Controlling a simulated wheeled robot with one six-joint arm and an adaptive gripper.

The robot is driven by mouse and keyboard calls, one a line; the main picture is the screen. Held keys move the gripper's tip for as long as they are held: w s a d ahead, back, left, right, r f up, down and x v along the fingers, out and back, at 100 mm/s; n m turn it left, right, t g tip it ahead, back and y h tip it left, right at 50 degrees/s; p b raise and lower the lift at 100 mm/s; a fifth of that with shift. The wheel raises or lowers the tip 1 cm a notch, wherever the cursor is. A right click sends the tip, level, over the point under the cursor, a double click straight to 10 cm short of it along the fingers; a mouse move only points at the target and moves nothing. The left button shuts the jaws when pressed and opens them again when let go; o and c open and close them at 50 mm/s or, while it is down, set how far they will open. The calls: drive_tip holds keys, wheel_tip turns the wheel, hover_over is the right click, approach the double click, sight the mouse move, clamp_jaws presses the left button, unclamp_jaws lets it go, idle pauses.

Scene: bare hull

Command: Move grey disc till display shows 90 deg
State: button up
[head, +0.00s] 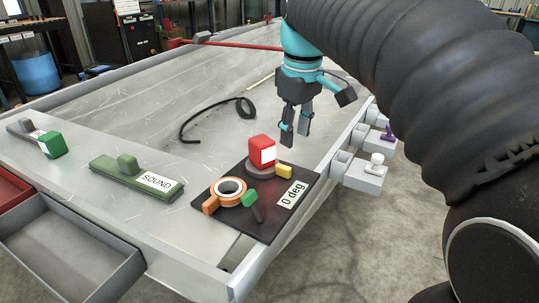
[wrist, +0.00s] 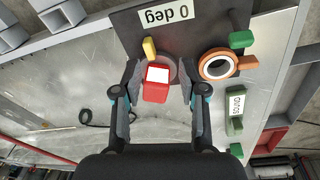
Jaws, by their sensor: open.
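A grey disc (head: 250,168) lies on a dark board (head: 225,213), with a red block (head: 261,150) on it and a yellow tab (head: 284,170) beside it. The display (head: 293,194) on the board reads "0 deg". In the wrist view the disc (wrist: 173,66) shows partly behind the red block (wrist: 155,93); the display (wrist: 166,15) is at the top. My gripper (head: 296,128) is open and empty, above the surface and to the upper right of the block. In the wrist view its fingers (wrist: 159,78) appear on both sides of the block; contact is not visible.
An orange ring (head: 230,188) and a green-ended lever (head: 250,199) share the board. A green "SOUND" block (head: 137,178) stands left. A black cable (head: 215,115) lies behind. Grey brackets (head: 360,175) line the right edge. The metal surface between is mostly clear.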

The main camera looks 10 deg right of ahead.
sight(286, 167)
drive_tip(key=w+n+g+b, duration=0.1)
drive_tip(key=w+n, duration=0.1)
drive_tip(key=w, duration=0.4)
wheel_tip(286, 167, down, 13)
drive_tip(key=b, duration=0.3)
drive_tip(key=shift+s+b, duration=0.1)
drive_tip(key=shift+b, duration=0.25)
clamp_jaws()
